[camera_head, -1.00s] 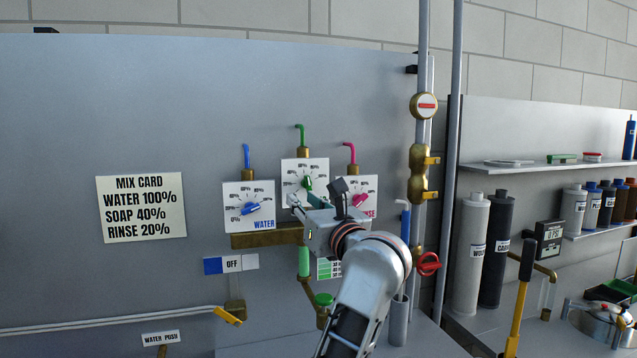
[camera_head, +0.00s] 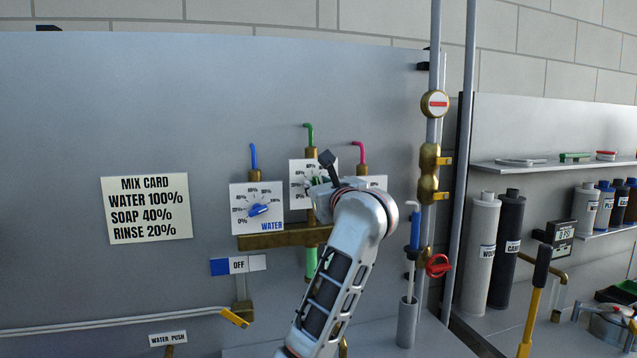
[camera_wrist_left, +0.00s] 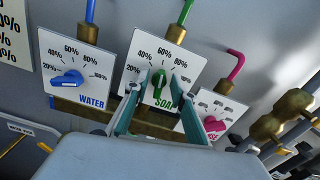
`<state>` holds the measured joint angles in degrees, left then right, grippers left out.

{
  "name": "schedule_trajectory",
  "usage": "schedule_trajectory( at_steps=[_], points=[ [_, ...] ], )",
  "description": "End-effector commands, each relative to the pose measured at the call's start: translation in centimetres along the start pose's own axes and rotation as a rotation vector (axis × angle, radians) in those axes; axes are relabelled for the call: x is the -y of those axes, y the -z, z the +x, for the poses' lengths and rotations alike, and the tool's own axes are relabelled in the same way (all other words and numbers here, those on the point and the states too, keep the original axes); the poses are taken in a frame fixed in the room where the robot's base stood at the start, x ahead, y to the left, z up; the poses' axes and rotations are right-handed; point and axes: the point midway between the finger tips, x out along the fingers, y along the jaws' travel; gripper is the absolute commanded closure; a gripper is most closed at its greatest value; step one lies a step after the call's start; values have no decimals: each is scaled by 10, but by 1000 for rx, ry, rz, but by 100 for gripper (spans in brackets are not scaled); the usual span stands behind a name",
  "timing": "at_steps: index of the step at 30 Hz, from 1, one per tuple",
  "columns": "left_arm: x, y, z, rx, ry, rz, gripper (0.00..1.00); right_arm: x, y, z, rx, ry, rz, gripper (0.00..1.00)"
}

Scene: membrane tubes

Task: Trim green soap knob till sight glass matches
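The green soap knob (camera_wrist_left: 159,80) sits on the white SOAP dial plate (camera_wrist_left: 140,45) and stands roughly upright, near the 60% mark. My left gripper (camera_wrist_left: 157,94) is open, with one teal finger on each side of the knob; I cannot tell whether either touches it. In the head view my left gripper (camera_head: 318,190) covers most of the soap dial. The mix card (camera_head: 146,208) reads WATER 100%, SOAP 40%, RINSE 20%. My right gripper is not in view.
The blue water knob (camera_wrist_left: 68,78) is to the left of the soap dial, the pink rinse knob (camera_wrist_left: 215,124) to the right. A brass manifold (camera_head: 270,240) runs below the dials. A red valve handle (camera_head: 438,265) and vertical pipes stand further right.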

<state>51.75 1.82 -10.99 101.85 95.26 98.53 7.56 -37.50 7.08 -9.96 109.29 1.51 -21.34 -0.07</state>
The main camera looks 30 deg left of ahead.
Motion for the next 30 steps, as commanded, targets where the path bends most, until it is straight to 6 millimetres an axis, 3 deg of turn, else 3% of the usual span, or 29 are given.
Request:
schedule_trajectory(
  at_steps=[8, 12, 26, 30],
  points=[
    [0, 0, 2, 0, 0, 0, 75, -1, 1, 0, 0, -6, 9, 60],
    [0, 0, 2, 0, 0, 0, 100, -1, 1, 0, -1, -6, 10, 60],
    [-1, 2, 2, 1, 1, -90, 100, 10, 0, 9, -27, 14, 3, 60],
    [-1, 4, 1, 0, 2, -182, 100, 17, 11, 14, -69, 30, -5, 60]
  ],
)
